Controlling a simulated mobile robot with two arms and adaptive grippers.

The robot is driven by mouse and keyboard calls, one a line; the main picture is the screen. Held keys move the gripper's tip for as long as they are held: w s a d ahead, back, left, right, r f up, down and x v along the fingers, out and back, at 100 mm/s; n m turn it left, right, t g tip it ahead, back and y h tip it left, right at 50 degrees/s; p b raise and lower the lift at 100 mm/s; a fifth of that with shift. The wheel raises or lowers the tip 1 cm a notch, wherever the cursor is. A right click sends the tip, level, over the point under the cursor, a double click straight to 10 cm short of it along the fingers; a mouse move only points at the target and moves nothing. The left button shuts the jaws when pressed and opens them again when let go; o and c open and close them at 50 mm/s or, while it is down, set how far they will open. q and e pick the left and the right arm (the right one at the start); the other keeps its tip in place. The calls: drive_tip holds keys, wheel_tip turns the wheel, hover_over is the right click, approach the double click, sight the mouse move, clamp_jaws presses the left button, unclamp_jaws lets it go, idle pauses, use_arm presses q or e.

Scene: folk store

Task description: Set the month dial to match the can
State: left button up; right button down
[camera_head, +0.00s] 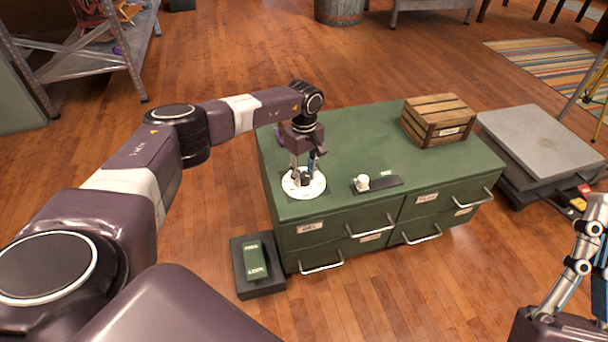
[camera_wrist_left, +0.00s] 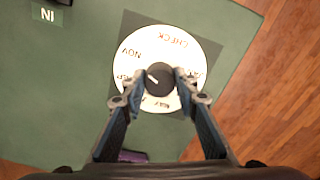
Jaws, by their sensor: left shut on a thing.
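My left gripper (camera_head: 305,178) points down over the dial. Its fingers (camera_wrist_left: 160,84) are shut on the knob from both sides. My right gripper (camera_head: 590,225) is at the right edge, partly cut off, away from the cabinet. I cannot make out a can in either view.
A wooden crate (camera_head: 437,121) stands on the green cabinet (camera_head: 345,130). A small white object (camera_head: 362,183) rests by a dark strip (camera_head: 385,185). A green labelled block (camera_head: 255,260) sits on a dark base on the floor. A grey platform (camera_head: 540,140) stands right.

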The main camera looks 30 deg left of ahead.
sight(304, 175)
use_arm(q)
drive_tip(key=o, duration=1.1)
drive_tip(key=shift+o, duration=0.2)
wheel_tip(304, 175, up, 12)
